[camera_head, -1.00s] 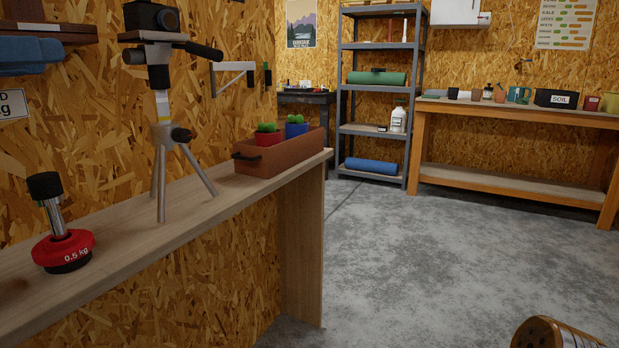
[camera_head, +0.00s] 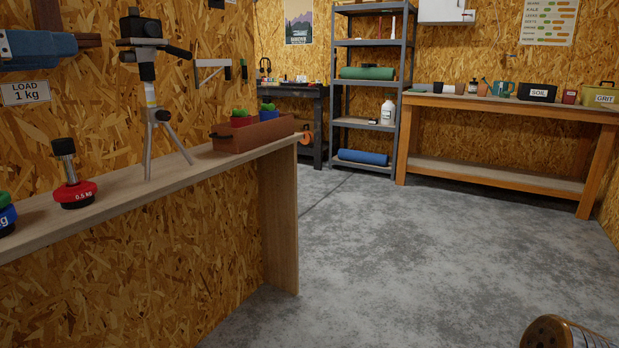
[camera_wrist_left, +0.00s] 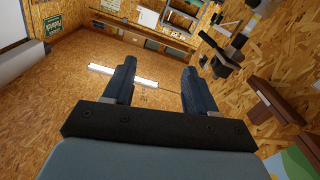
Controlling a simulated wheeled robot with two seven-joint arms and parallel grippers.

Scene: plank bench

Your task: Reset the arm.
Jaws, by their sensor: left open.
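My left gripper shows in the left wrist view (camera_wrist_left: 159,68). Its two dark blue fingers stand well apart with nothing between them, clear of any surface. My right gripper is not in view. A narrow wooden shelf bench (camera_head: 278,205) runs along the left in the head view. On it stand a red 0.5 kg weight (camera_head: 76,194), a tripod (camera_head: 152,95) with a dark device on top, and a brown planter box (camera_head: 255,134) with small cacti. A blue weight (camera_head: 6,215) is cut off at the left edge.
A blue body (camera_head: 42,50) juts in at the upper left above a "LOAD 1 kg" sign (camera_head: 25,92). A grey rack (camera_head: 370,125) and a long workbench (camera_head: 510,104) with pots stand at the back. The concrete floor (camera_head: 420,240) between is free.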

